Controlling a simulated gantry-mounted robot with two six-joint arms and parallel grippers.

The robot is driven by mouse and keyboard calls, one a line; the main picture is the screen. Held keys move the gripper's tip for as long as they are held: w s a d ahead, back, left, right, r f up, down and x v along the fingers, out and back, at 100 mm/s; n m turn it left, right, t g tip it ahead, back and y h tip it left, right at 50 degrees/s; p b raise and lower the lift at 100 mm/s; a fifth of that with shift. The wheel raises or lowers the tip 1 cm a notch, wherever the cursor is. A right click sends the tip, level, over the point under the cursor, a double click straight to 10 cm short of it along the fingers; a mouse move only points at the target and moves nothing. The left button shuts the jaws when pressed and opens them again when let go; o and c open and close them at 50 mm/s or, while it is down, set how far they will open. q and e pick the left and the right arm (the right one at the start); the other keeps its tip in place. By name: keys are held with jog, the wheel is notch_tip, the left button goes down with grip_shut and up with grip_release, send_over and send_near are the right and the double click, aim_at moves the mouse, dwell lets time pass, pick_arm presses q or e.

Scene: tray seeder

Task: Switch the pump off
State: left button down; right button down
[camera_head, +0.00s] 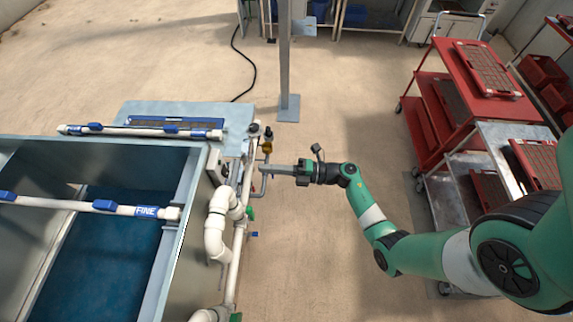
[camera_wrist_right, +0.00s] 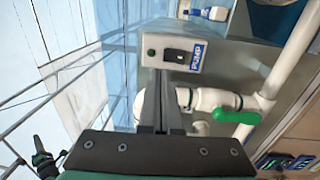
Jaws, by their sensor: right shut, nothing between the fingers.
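The pump switch box (camera_wrist_right: 158,40) is a small white box in the right wrist view, with a blue PUMP label (camera_wrist_right: 197,57), a dark rocker switch (camera_wrist_right: 174,56) and a round green indicator (camera_wrist_right: 151,52). In the head view the box (camera_head: 214,160) sits at the right end of the tank. My right gripper (camera_head: 264,168) is shut and empty, pointing left toward the box. In the right wrist view its fingertips (camera_wrist_right: 161,74) overlap the box's lower edge; I cannot tell whether they touch. Which way the rocker is set is not clear. My left gripper is not in view.
White pipes (camera_head: 216,230) with green valve handles (camera_wrist_right: 236,117) run beside the tank (camera_head: 180,230) close to my right gripper. A metal post (camera_head: 285,60) stands behind. Red trolleys (camera_head: 465,85) are at the right. The floor between is clear.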

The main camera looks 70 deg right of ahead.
jog(key=v, duration=0.2)
jog(key=r+v, duration=0.1)
jog(key=v, duration=0.1)
jog(key=shift+s+d, duration=0.1)
jog(key=shift+s, duration=0.1)
dwell(0.3)
